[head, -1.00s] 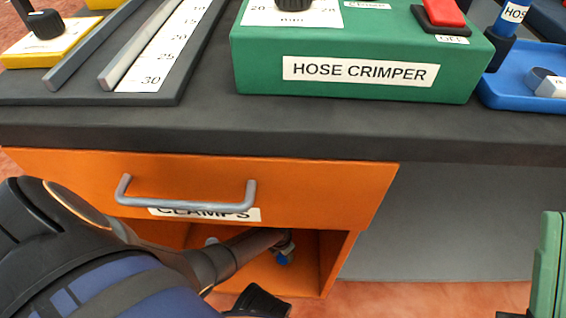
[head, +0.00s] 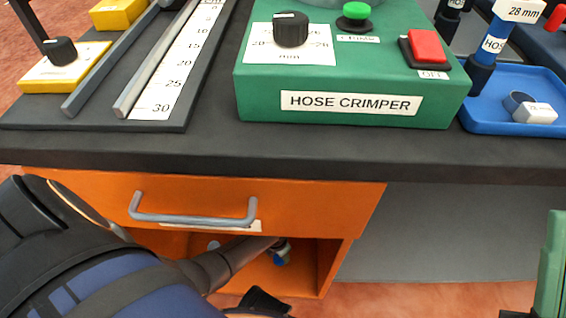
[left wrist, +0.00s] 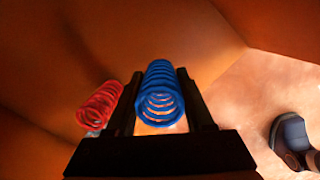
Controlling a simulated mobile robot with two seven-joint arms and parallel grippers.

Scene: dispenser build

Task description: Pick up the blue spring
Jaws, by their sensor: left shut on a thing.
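The blue spring (left wrist: 160,82) is a coil standing out between the two dark fingers of my left gripper (left wrist: 158,100) in the left wrist view. The fingers are shut on it, one on each side. A red spring (left wrist: 99,105) lies just left of the fingers, close to the left one. In the head view my left arm reaches into the open orange compartment under the drawer. A small blue part (head: 281,258) shows at the arm's far end there; I cannot tell whether it is the spring. My right gripper is not in view.
The orange drawer (head: 300,203) with a grey handle (head: 195,215) sits above the compartment, close over my arm. The dark worktop (head: 230,150) overhangs it. On top stand the green hose crimper (head: 350,80), a ruler strip (head: 168,70) and a blue tray (head: 500,120).

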